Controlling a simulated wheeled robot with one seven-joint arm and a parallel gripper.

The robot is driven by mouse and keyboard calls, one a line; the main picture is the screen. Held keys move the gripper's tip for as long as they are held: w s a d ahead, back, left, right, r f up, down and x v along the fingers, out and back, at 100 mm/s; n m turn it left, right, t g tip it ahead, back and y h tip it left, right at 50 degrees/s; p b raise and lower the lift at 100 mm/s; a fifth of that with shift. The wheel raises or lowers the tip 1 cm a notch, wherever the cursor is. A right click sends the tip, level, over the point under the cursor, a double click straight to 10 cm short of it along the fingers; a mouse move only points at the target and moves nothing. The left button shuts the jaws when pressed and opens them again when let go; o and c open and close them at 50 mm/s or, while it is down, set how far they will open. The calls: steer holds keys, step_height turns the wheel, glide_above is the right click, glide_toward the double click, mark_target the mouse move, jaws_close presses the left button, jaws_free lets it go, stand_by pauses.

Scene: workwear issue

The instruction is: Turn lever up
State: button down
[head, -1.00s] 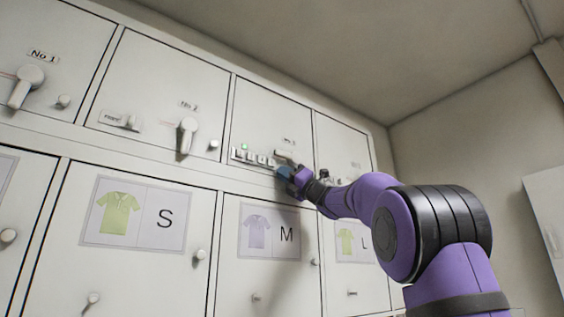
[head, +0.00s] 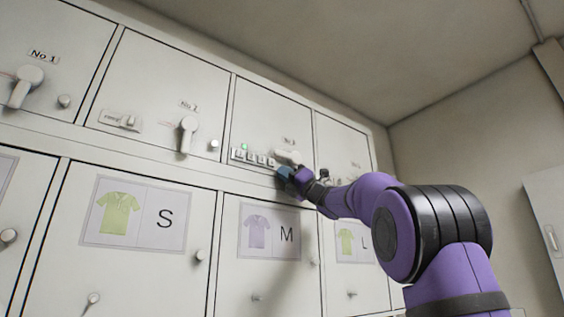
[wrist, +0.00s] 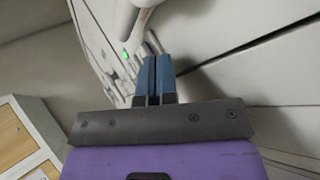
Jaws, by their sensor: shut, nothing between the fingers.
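The pale lever (head: 288,156) is on the third upper locker door, just above my gripper. In the head view it lies roughly sideways, its arm reaching left over the switch row. In the wrist view a pale part that looks like the lever (wrist: 143,20) shows beyond my fingertips. My gripper (head: 283,173) is shut and empty, its blue fingers pressed together; it also shows in the wrist view (wrist: 155,60). It is just below the lever, close to the door. I cannot tell whether the fingers touch the lever. My wrist and arm hide the door's lower right.
A row of small switches (head: 252,157) with a green light (head: 244,147) sits left of the lever. Doors to the left carry other levers (head: 187,134) and round knobs (head: 64,101). Shirt-sign doors (head: 135,218) lie below. Open room lies in front of the lockers.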

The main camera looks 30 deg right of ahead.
steer(key=shift+r, duration=0.2)
stand_by(0.5)
steer(key=shift+a+r, duration=0.1)
steer(key=shift+r, duration=0.15)
stand_by(0.3)
steer(key=shift+f, duration=0.1)
steer(key=shift+f, duration=0.3)
steer(key=shift+d+f, duration=0.2)
steer(key=shift+f, duration=0.6)
steer(key=shift+d+f, duration=0.25)
steer(key=shift+f, duration=0.6)
steer(key=shift+d+f, duration=0.2)
steer(key=shift+f, duration=0.6)
